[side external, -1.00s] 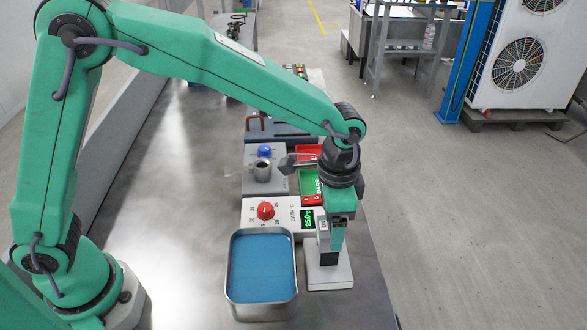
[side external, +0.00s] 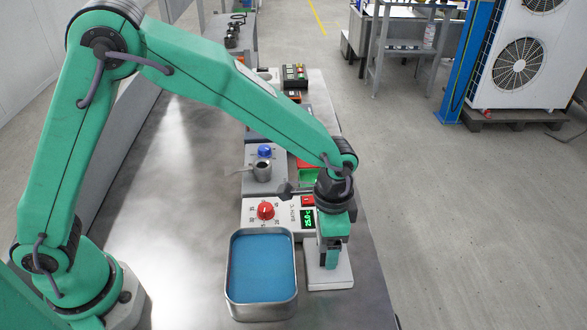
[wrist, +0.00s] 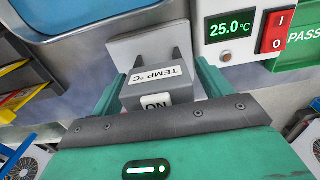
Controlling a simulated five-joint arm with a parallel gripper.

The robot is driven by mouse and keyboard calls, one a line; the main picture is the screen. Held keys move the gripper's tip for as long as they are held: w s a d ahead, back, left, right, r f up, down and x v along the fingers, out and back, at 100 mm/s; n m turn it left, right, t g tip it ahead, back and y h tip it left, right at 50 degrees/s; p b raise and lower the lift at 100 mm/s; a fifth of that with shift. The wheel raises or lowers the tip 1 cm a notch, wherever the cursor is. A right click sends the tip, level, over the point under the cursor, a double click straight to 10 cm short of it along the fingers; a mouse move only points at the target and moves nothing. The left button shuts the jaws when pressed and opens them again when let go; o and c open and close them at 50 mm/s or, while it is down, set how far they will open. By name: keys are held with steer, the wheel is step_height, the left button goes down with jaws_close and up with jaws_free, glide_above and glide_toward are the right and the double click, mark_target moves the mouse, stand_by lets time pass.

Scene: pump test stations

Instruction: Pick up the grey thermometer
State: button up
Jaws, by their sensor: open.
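A grey block labelled TEMP °C (wrist: 158,73), with a white ON switch (wrist: 157,102), is in the wrist view. I take it to be the thermometer or its holder; I cannot tell which. It stands at a pale grey base plate (wrist: 125,48), which also shows in the side external view (side external: 330,280). My gripper (wrist: 160,82) is open, with one green finger on each side of the block. I cannot tell whether they touch it. In the side external view my gripper (side external: 332,257) points down over the plate and mostly hides the block.
A metal tank of blue liquid (side external: 262,268) stands just left of the plate. Behind it is a white control box with a red knob (side external: 265,210) and a display (wrist: 231,26) reading 25.0 °C. A grey unit with a blue knob (side external: 264,152) is further back. The bench's left side is clear.

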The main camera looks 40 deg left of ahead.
steer(key=shift+c, duration=0.5)
steer(key=c, duration=1.1)
steer(key=shift+r, duration=0.15)
steer(key=shift+r, duration=0.45)
step_height(320, 180, up, 3)
steer(key=shift+r, duration=0.2)
steer(key=s+d+r, duration=0.5)
steer(key=s+r, duration=0.1)
steer(key=s, duration=0.4)
steer(key=shift+s+r, duration=0.25)
steer(key=shift+s, duration=0.05)
